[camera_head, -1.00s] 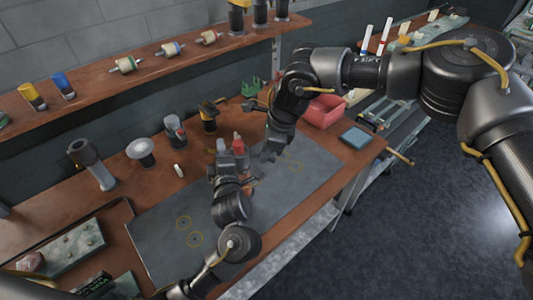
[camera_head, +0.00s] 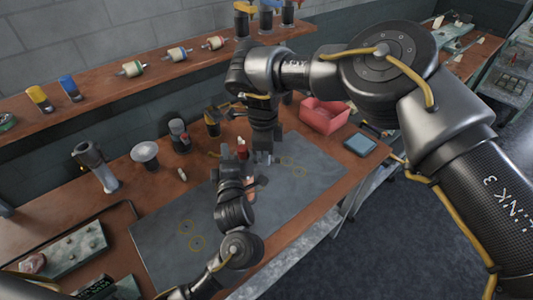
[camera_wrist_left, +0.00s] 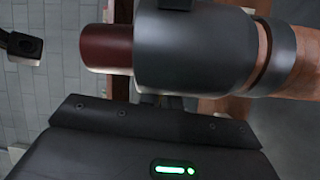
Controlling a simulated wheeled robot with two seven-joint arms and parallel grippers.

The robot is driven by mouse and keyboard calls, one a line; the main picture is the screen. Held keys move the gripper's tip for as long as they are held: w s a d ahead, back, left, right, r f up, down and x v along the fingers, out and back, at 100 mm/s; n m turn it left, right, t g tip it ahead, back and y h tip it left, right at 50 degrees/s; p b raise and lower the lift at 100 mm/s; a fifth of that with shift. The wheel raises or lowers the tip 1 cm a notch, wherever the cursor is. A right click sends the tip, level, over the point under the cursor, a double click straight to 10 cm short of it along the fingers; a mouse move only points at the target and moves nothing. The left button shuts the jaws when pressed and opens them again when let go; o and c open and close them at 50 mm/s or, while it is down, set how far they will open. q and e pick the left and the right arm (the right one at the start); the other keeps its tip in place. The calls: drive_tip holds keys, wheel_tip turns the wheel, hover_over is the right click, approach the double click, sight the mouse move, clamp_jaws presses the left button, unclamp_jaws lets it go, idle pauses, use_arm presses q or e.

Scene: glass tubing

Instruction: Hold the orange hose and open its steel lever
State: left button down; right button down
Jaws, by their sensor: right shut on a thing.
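My left gripper (camera_head: 231,165) is over the grey mat (camera_head: 180,215), at its back middle. The left wrist view shows a large dark grey cylinder (camera_wrist_left: 195,48) close up, with a dark red end (camera_wrist_left: 108,48) on its left. An orange-brown length with a dark ring (camera_wrist_left: 283,55) is on its right; it may be the orange hose. I cannot tell whether the left fingers are shut on it. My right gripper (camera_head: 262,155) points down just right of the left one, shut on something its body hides. A small orange-brown piece (camera_head: 250,190) shows below the grippers. I cannot make out the steel lever.
A red bin (camera_head: 323,116) and a blue-grey box (camera_head: 360,145) stand on the bench to the right. A funnel-shaped stand (camera_head: 145,153) and several upright parts line the back. A green panel (camera_head: 70,250) lies front left. The mat's right and left parts are clear.

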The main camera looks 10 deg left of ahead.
drive_tip(key=c, duration=1.5)
unclamp_jaws()
drive_tip(key=shift+a, duration=0.1)
drive_tip(key=shift+f, duration=0.1)
